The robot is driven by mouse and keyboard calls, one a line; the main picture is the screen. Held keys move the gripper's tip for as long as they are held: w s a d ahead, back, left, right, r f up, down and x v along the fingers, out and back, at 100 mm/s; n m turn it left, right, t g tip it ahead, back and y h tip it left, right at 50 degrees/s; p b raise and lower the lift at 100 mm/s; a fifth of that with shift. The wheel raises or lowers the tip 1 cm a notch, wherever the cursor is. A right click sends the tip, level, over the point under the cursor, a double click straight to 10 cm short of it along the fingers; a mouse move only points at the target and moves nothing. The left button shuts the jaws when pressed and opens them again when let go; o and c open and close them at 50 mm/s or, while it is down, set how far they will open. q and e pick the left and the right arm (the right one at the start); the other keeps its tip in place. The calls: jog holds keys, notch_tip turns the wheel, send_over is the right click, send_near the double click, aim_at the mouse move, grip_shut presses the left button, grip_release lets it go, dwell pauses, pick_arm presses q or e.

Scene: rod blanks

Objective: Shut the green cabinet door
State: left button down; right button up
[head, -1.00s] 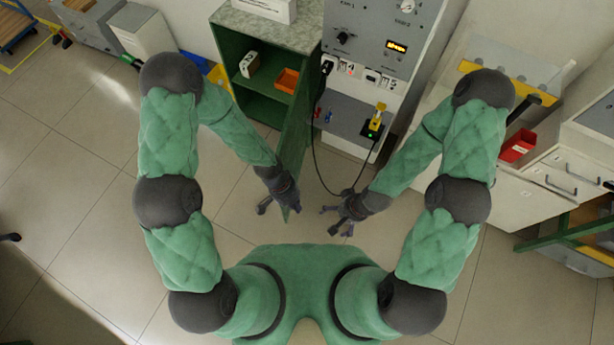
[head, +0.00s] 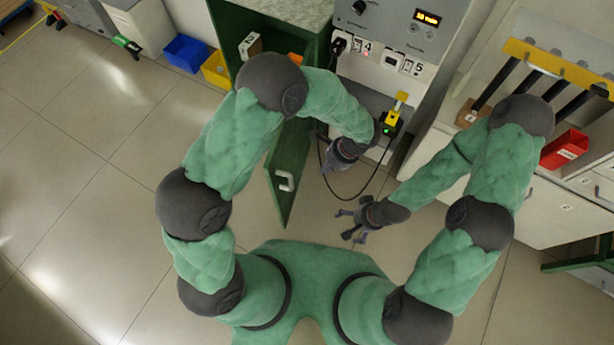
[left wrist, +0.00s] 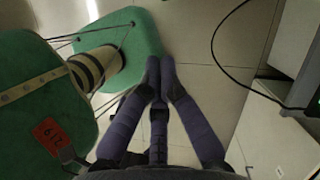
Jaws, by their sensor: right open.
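The green cabinet (head: 224,38) stands at the back with its front open. Its green door (head: 296,148) stands swung out towards me, with a pale handle (head: 284,181) near its free end. My left arm hides part of the door and the shelves. My left gripper (head: 333,166) is to the right of the door, apart from the handle. In the left wrist view its fingers (left wrist: 160,65) come together at the tips with nothing between them. My right gripper (head: 350,226) is open and empty, lower and further right, clear of the door.
A black cable (head: 352,197) loops down from the grey control panel (head: 410,62), close to my left gripper. A blue bin (head: 186,53) and a yellow bin (head: 216,70) sit left of the cabinet. A red bin (head: 564,148) is at the right. The floor on the left is clear.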

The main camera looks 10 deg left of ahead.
pick_arm(q)
jog(key=a+f+b, duration=0.4)
jog(key=a+f, duration=0.3)
jog(key=f, duration=0.2)
jog(key=shift+s+a, duration=0.3)
dwell(0.3)
